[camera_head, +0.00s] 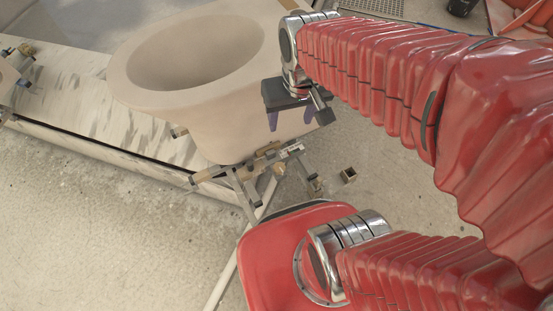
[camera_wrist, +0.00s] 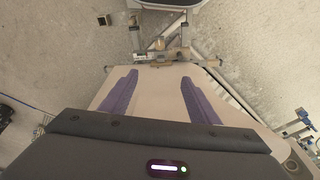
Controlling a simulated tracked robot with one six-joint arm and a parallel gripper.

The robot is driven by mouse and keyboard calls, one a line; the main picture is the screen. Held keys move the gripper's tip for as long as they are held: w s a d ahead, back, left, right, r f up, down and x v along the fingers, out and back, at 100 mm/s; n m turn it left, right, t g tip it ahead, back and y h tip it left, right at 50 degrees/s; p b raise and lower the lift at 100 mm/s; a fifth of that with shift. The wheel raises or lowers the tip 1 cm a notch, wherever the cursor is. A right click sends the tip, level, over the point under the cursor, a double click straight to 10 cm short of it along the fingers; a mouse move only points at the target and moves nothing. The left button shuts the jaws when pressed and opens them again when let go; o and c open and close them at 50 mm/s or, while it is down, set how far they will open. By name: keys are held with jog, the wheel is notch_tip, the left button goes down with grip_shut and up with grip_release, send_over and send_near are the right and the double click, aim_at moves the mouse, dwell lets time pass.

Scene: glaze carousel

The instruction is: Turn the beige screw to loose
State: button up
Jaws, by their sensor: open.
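A small beige piece (camera_head: 278,170), which looks like the beige screw, sits on the metal clamp bracket (camera_head: 245,178) below the large beige pot (camera_head: 240,125). Its exact shape and setting are too small to tell. In the wrist view a small beige-brown part (camera_wrist: 158,44) shows on the bracket (camera_wrist: 165,55), beyond the fingertips. My gripper (camera_head: 291,117) is open and empty, its two purple fingers apart in front of the pot's side. In the wrist view my gripper (camera_wrist: 159,77) has the pot's pale surface behind its fingers and does not touch the bracket.
The pot stands at the end of a paint-streaked pale board (camera_head: 80,95). Another clamp (camera_head: 20,65) is at the board's far left. A small square metal piece (camera_head: 348,175) lies on the concrete floor (camera_head: 110,230). The floor to the lower left is clear.

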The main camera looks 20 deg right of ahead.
jog(key=w+f+m+g, duration=0.3)
jog(key=f+m, duration=0.2)
jog(key=f, duration=1.4)
jog(key=m, duration=0.7)
send_over(279, 167)
notch_tip(279, 167, down, 7)
jog(key=shift+t, duration=0.4)
jog(key=shift+w+f, duration=0.1)
jog(key=shift+f, duration=0.15)
jog(key=shift+f, duration=5.85)
